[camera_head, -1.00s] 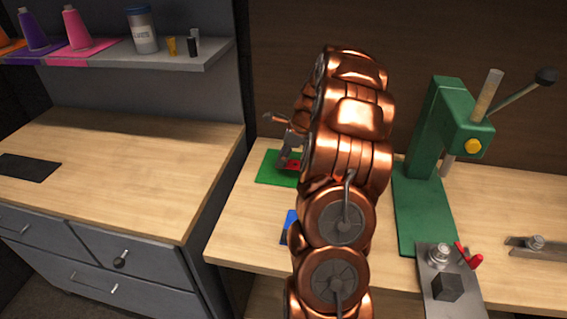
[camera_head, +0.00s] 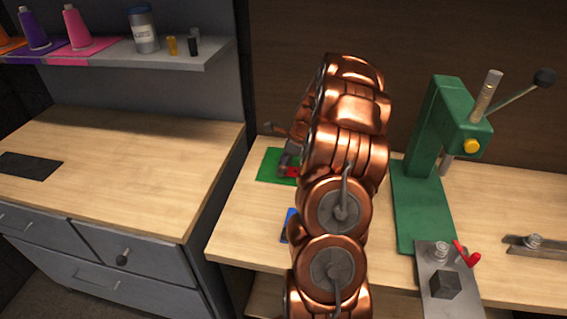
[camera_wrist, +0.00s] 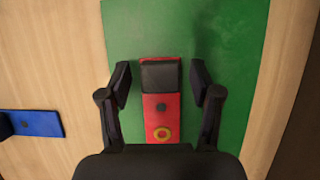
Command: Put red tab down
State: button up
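The red tab (camera_wrist: 160,118) is a narrow red strip with a dark grey block on its upper part and a yellow ring near its lower end. It appears to lie on the green mat (camera_wrist: 235,50). My gripper (camera_wrist: 160,84) is open, with one black finger on each side of the block and visible gaps to both. The lower end of the tab is close to the gripper body. In the head view the red tab (camera_head: 291,172) shows partly at the mat (camera_head: 268,166), and my copper arm hides much of that area.
A blue piece (camera_head: 289,225) lies on the wooden bench nearer the front, partly behind my arm; it also shows in the wrist view (camera_wrist: 38,123). A green press (camera_head: 423,195) with a metal plate (camera_head: 437,286) stands to the right. A shelf (camera_head: 110,62) holds spools and jars.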

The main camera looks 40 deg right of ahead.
jog(key=shift+r, duration=0.15)
jog(key=b+v, duration=0.2)
jog(key=v, duration=1)
jog(key=s+a+r+n+g, duration=0.25)
jog(key=a+n, duration=0.45)
jog(key=a, duration=0.6)
jog(key=s+a+r+n+g, duration=0.1)
jog(key=s+a+n, duration=0.45)
jog(key=a, duration=0.85)
jog(key=s+a+f+n+g+h, duration=0.1)
jog(key=s+a+n, duration=0.4)
jog(key=s+n, duration=0.3)
jog(key=s+a+f+n+g+h, duration=0.1)
jog(key=s+a+f+n, duration=0.1)
jog(key=s+a+n, duration=0.3)
jog(key=s+n, duration=0.3)
jog(key=s, duration=0.3)
jog(key=shift+s+a+h, duration=0.3)
jog(key=shift+s, duration=0.1)
jog(key=shift+n, duration=0.25)
